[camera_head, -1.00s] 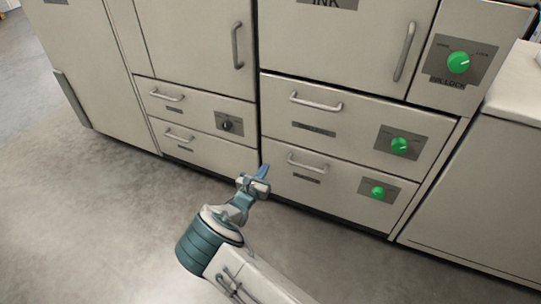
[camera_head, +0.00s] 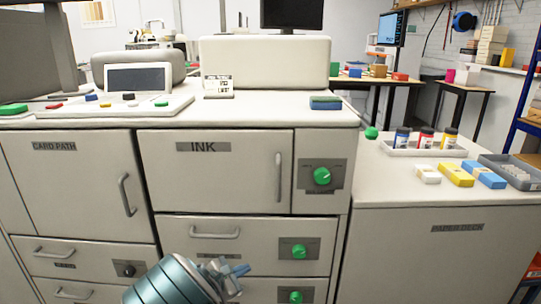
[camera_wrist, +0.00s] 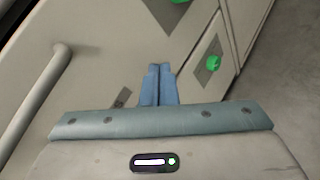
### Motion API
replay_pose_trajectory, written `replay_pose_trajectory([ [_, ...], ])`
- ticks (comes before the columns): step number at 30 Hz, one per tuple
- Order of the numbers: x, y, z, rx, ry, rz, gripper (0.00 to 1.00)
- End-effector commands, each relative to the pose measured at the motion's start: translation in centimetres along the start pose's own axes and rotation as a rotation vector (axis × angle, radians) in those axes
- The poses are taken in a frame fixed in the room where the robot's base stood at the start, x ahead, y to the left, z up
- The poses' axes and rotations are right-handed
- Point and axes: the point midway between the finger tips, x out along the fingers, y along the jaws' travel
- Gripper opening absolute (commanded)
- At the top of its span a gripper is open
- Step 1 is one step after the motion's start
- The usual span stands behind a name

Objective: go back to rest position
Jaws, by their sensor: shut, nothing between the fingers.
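My gripper (camera_head: 238,270) is low in the head view, in front of the drawers below the INK door. In the wrist view its two blue fingers (camera_wrist: 158,84) are together with nothing between them. The machine's cabinet has an INK door (camera_head: 215,175), a drawer with a handle (camera_head: 215,234) below it, and green knobs (camera_head: 322,176) at its right side. A drawer handle (camera_wrist: 35,95) also shows large at the left of the wrist view. The doors and drawers in view look closed.
A control panel (camera_head: 140,80) and coloured buttons sit on top of the machine. The paper deck (camera_head: 440,240) at right holds a tray of bottles (camera_head: 425,148), coloured boxes (camera_head: 457,174) and a grey tray (camera_head: 518,180). Tables and shelves stand behind. Floor is clear at the wrist view's right.

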Motion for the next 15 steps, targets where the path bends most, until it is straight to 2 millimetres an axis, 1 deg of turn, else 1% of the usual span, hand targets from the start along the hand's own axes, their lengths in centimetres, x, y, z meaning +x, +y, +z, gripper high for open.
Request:
replay_pose_trajectory([
  [1, 0.3, -0.2, 3.9, 0.074, 0.015, -0.076, 0.00],
  [2, 0.5, -0.7, 5.5, 0.114, 0.024, -0.118, 0.00],
  [3, 0.7, -1.3, 7.5, 0.168, 0.035, -0.173, 0.00],
  [5, 0.8, -2.2, 10.5, 0.250, 0.052, -0.254, 0.00],
  [6, 0.7, -2.9, 12.4, 0.304, 0.062, -0.305, 0.00],
  [8, 0.5, -3.9, 15.2, 0.385, 0.078, -0.381, 0.00],
  [9, 0.3, -4.5, 17.1, 0.440, 0.087, -0.429, 0.00],
  [11, -0.2, -5.5, 19.7, 0.522, 0.102, -0.500, 0.00],
  [12, -0.6, -6.2, 21.5, 0.577, 0.111, -0.545, 0.00],
  [14, -1.4, -7.1, 23.9, 0.659, 0.125, -0.610, 0.00],
  [15, -2.0, -7.7, 25.6, 0.713, 0.133, -0.652, 0.00],
])
